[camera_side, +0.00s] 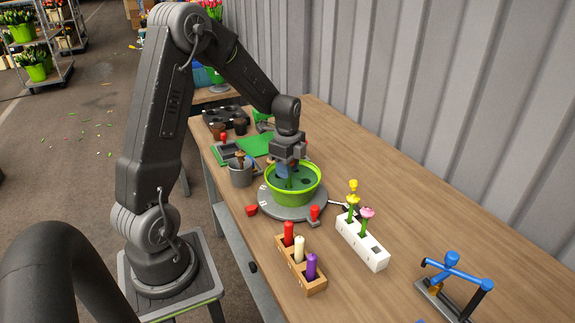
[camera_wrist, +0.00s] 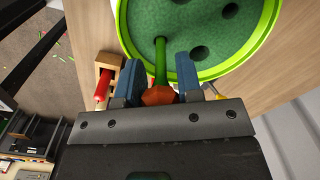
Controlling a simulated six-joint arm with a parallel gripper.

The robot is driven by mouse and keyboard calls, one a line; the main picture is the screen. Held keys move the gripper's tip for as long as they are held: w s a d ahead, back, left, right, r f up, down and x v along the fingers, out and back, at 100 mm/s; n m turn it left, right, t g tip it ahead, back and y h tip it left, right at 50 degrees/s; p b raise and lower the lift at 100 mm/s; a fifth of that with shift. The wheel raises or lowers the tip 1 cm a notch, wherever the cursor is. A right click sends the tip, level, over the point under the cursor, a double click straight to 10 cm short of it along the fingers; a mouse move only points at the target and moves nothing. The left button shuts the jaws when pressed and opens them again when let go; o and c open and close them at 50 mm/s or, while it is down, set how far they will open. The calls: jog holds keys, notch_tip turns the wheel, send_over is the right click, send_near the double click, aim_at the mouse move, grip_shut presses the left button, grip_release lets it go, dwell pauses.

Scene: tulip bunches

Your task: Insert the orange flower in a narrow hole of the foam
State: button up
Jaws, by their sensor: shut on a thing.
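The orange flower (camera_wrist: 158,95) is between the blue fingers of my gripper (camera_wrist: 158,82) in the wrist view, with its head close to the palm. Its green stem (camera_wrist: 160,62) points away from the palm towards the green foam (camera_wrist: 185,22). The stem's far end overlaps the foam; I cannot tell whether it is inside a hole. Other dark holes (camera_wrist: 200,53) of different sizes show in the foam. In the side view my gripper (camera_side: 284,172) is low over the lime green bowl (camera_side: 293,197) that holds the foam (camera_side: 304,182), and the flower is mostly hidden.
The bowl stands on a grey turntable (camera_side: 280,212). A white block (camera_side: 362,248) with yellow and pink flowers is to the right. A wooden block (camera_side: 300,277) with red, cream and purple pegs is in front. A grey mug (camera_side: 241,175) stands left of the bowl.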

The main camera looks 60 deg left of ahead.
jog(key=shift+f, duration=0.1)
jog(key=o, duration=1)
notch_tip(320, 180, up, 14)
jog(key=shift+f, duration=0.1)
jog(key=s+d+r+n+t, duration=0.1)
jog(key=s+d+n+t, duration=0.1)
jog(key=s+d+n, duration=0.2)
jog(key=s+d+r+n+t, duration=0.1)
jog(key=s+d+n, duration=0.3)
jog(key=d, duration=0.6)
jog(key=s+d+r+n+t, duration=0.1)
jog(key=s+d+n+t, duration=0.1)
jog(key=s+d+n, duration=0.2)
jog(key=shift+s+d+r+t, duration=0.15)
jog(key=shift+s+d+r, duration=0.05)
jog(key=shift+s+d, duration=0.65)
jog(key=shift+s+d+r+t, duration=0.15)
jog(key=shift+s+d, duration=0.6)
jog(key=shift+d, duration=0.05)
